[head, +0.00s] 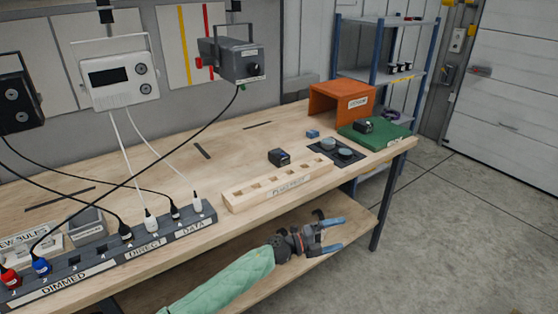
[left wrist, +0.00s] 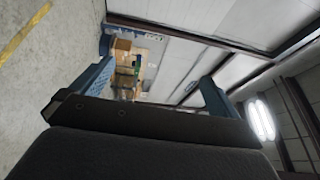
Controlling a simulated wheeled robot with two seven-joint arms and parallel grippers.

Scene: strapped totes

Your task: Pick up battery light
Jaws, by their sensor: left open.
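A small dark box-shaped unit (head: 279,157) sits on the wooden bench (head: 235,150) just behind a slotted wooden block. A second small dark unit (head: 362,126) sits on a green mat (head: 385,138) at the bench's far right. I cannot tell which of the two is the battery light. My left gripper (head: 342,232) is open and empty, in front of the bench's front edge and seen against the lower shelf, apart from both units. In the left wrist view its blue fingers (left wrist: 155,72) stand wide apart with nothing between them. My right gripper is not in view.
The slotted wooden block (head: 278,187) lies along the front edge. A dark pad with round pieces (head: 335,152), a small blue block (head: 313,133) and an orange open box (head: 342,101) stand near the green mat. A socket strip (head: 110,256) with cables fills the left front.

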